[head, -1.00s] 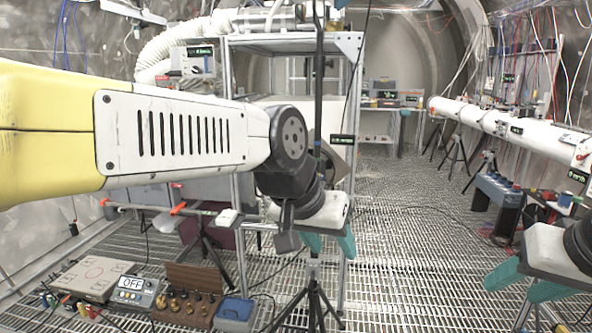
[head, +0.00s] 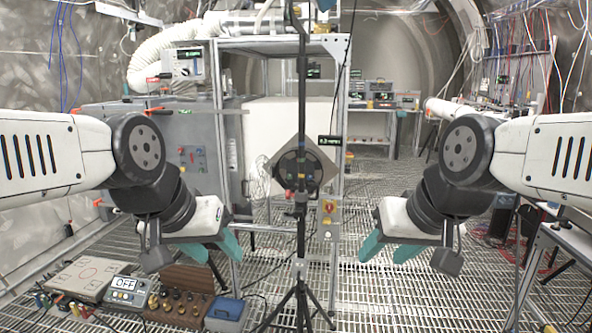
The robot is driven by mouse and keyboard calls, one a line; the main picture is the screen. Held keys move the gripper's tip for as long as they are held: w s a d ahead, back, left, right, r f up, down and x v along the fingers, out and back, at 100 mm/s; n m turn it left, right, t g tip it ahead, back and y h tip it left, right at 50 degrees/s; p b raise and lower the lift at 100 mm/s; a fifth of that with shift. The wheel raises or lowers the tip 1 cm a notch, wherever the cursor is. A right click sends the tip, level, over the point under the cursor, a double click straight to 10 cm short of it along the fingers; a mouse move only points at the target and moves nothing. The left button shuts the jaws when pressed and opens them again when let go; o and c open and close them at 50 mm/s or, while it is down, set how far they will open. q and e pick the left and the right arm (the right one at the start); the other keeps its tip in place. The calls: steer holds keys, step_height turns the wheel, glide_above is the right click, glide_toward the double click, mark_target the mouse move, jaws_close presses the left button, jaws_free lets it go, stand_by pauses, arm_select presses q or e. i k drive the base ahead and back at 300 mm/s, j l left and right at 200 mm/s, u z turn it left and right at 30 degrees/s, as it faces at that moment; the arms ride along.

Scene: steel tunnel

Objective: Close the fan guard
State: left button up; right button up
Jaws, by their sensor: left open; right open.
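A dark round unit (head: 287,178), perhaps the fan, shows at the middle of the head view against a grey diamond-shaped plate (head: 318,168). The black upright pole crosses in front of it. It is small, and I cannot tell a separate guard or how it stands. My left gripper (head: 216,250) is open and empty, to the left of the unit and lower in the picture. My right gripper (head: 388,246) is open and empty, to its right and lower. Neither touches the unit.
A black tripod (head: 299,300) stands on the grated floor. A metal frame (head: 338,100) with a white panel is behind it. Boxes, an "OFF" display (head: 127,284) and a blue case (head: 225,313) lie at the lower left. A bench (head: 575,225) stands at right. Floor between is partly clear.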

mark_target(249, 180)
steer(key=j+z, duration=0.1)
steer(key=z, duration=0.3)
steer(key=i+j+z, duration=0.25)
steer(key=j, duration=0.15)
steer(key=j+z, duration=0.2)
steer(key=j, duration=0.2)
steer(key=i+j+z, duration=0.25)
steer(key=j, duration=0.2)
steer(key=i+j+z, duration=0.1)
steer(key=j, duration=1.15)
steer(key=i+j, duration=0.1)
steer(key=j, duration=1.2)
steer(key=z, duration=0.05)
